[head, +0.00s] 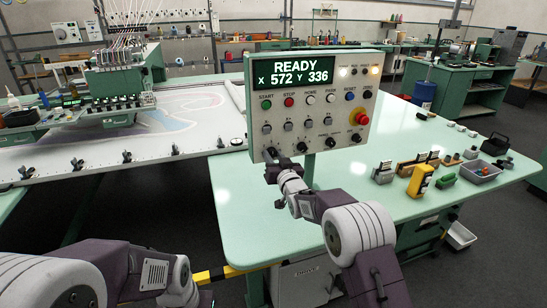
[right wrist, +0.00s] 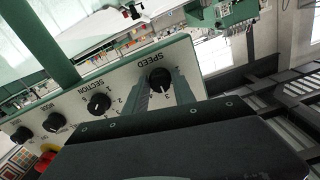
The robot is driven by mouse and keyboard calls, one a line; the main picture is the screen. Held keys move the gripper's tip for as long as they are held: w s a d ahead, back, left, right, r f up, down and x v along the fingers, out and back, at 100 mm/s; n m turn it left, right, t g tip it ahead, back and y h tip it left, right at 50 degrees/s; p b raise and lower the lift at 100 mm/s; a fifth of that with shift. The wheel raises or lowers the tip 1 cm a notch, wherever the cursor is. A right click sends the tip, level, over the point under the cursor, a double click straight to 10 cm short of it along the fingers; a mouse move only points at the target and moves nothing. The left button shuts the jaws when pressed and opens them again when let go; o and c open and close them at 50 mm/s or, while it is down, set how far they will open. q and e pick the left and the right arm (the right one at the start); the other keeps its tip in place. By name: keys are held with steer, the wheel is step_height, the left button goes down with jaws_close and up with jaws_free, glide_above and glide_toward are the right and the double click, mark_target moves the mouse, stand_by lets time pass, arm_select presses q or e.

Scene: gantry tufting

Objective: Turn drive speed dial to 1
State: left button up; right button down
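The grey control panel (head: 315,105) stands on the green table, its display reading READY, X 572 Y 336. The black speed dial (head: 273,153) is at the panel's lower left corner. In the right wrist view the dial (right wrist: 159,79) appears upside down under the word SPEED, with numbers around it; its exact setting is not readable. My right gripper (right wrist: 163,90) is open, with its two fingers apart and their tips close to either side of the dial. Contact cannot be told. My left arm shows at the lower left of the head view, but its gripper does not.
More dials, including the section dial (right wrist: 99,103), sit beside the speed dial. A red emergency button (head: 361,118) is on the panel's right. A yellow device (head: 420,181) and a grey tray (head: 481,172) are on the table's right side. The tufting frame (head: 120,155) is at left.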

steer(key=shift+f+n+b, duration=0.2)
steer(key=shift+n+b, duration=1.45)
steer(key=shift+n, duration=0.05)
steer(key=n+b, duration=0.4)
steer(key=n, duration=0.1)
steer(key=shift+d+n, duration=0.1)
steer(key=shift+n, duration=0.2)
steer(key=n+b, duration=0.5)
steer(key=n, duration=0.1)
steer(key=n+b, duration=0.2)
steer(key=n, duration=0.1)
steer(key=shift+r+n+b, duration=0.15)
steer(key=shift+n+b, duration=0.6)
steer(key=shift+n, duration=0.15)
steer(key=shift+r, duration=0.15)
steer(key=c, duration=1)
jaws_free()
steer(key=shift+c, duration=0.2)
